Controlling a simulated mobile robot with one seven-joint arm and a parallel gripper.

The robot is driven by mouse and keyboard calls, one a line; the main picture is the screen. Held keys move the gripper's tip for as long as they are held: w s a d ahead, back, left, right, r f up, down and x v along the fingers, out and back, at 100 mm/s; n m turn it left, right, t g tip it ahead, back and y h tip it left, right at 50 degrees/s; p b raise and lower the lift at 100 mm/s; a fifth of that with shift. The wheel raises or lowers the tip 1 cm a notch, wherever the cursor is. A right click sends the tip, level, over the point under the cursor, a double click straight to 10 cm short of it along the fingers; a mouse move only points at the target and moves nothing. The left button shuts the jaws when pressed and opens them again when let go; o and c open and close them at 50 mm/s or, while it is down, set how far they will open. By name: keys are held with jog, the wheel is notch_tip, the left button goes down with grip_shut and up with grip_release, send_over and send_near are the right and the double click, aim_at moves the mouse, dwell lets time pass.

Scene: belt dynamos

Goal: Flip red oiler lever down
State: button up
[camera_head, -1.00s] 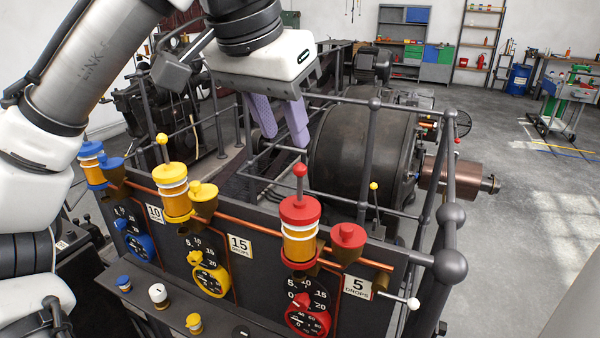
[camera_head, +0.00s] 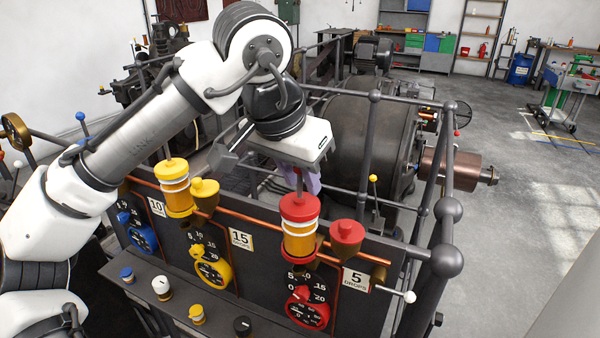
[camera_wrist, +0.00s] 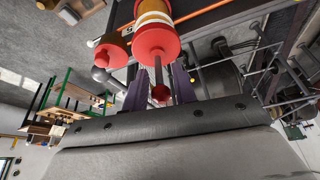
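The red oiler (camera_head: 299,210) stands on the copper pipe, with a red cap over an amber and white body. Its thin lever (camera_head: 299,181) stands upright from the cap; its top is hidden behind my gripper in the head view. In the wrist view the oiler (camera_wrist: 154,40) is at the top, and the lever's red knob (camera_wrist: 160,93) points toward my palm. My gripper (camera_wrist: 161,72) is open, with one purple finger on each side of the lever and a gap beside the knob. In the head view my gripper (camera_head: 303,180) is just above the red cap.
A red cup (camera_head: 346,233) sits right of the oiler, and a yellow oiler (camera_head: 175,188) stands to the left. A copper pipe (camera_head: 260,219) runs along the panel top. Grey railings (camera_head: 368,150) and a large dark drum (camera_head: 345,125) lie behind.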

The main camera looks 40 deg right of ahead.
grip_shut()
